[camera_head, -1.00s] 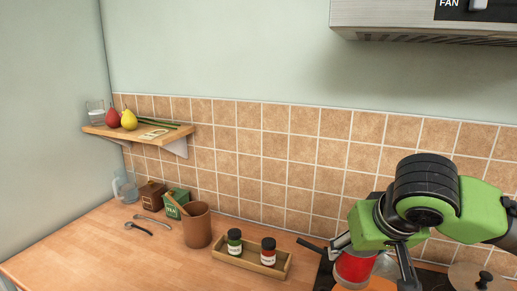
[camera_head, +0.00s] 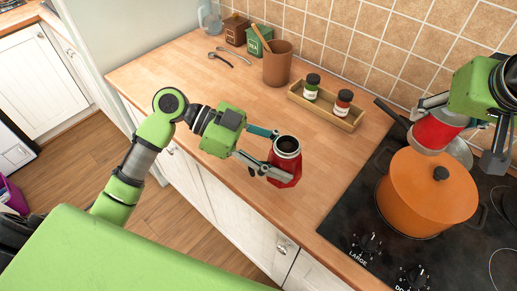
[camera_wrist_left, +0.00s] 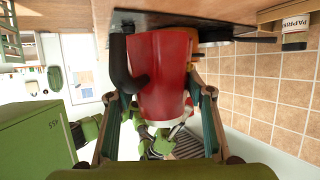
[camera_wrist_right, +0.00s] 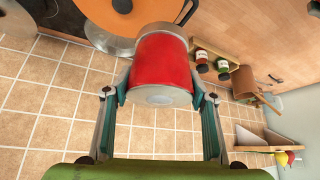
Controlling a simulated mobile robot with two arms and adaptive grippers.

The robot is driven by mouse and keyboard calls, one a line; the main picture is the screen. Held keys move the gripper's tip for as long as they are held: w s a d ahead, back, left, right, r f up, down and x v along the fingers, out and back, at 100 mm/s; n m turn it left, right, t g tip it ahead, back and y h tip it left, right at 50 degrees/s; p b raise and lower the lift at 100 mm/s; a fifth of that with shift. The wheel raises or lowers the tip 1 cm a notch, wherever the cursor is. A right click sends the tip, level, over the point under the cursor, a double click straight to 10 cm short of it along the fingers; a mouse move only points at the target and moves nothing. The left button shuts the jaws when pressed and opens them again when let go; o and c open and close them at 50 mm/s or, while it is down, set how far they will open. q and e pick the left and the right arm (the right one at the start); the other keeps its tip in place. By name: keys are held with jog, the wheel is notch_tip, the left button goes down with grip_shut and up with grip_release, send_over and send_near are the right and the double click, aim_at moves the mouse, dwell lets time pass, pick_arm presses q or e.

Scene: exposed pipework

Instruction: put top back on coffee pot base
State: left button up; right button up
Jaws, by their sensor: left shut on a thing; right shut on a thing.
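My left gripper (camera_head: 270,156) is shut on a red pot piece, seemingly the coffee pot base (camera_head: 284,175), with a silver neck and dark round opening facing up. It holds it near the counter's front edge. In the left wrist view this red piece (camera_wrist_left: 163,70) fills the space between the fingers, a black handle beside it. My right gripper (camera_head: 462,133) is shut on a red cylinder, seemingly the coffee pot top (camera_head: 436,132), held above the stove. In the right wrist view the cylinder (camera_wrist_right: 163,62) shows a pale round end. The two pieces are well apart.
An orange lidded pot (camera_head: 425,205) stands on the black stove (camera_head: 350,215) below my right gripper. A wooden tray (camera_head: 330,115) holds two jars. A brown cup (camera_head: 278,68) and two tins stand behind. The counter (camera_head: 215,85) left of the tray is mostly clear.

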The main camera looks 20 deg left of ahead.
aim_at(296, 161)
pick_arm(q)
jog(key=shift+w+d+f+m+g, duration=0.1)
jog(key=shift+d+m+g, duration=0.4)
jog(key=shift+d, duration=0.3)
jog(key=shift+w+d+f+m+g, duration=0.1)
jog(key=shift+d+m+g, duration=0.3)
jog(key=shift+d+g, duration=0.3)
pick_arm(e)
jog(key=s+a+n+g+y, duration=0.1)
jog(key=s+a+n, duration=0.1)
jog(key=a, duration=0.6)
jog(key=s+a+r+n+y, duration=0.1)
jog(key=s+a+n+y, duration=0.1)
jog(key=a, duration=0.5)
jog(key=s+a+r+n+g+y, duration=0.1)
jog(key=s+a+n+y, duration=0.1)
jog(key=s+a+n, duration=0.2)
jog(key=a+n, duration=0.2)
jog(key=a, duration=0.2)
jog(key=shift+a+r+g, duration=0.25)
jog(key=shift+a+g, duration=0.05)
jog(key=shift+d, duration=0.1)
jog(key=shift+f, duration=2.05)
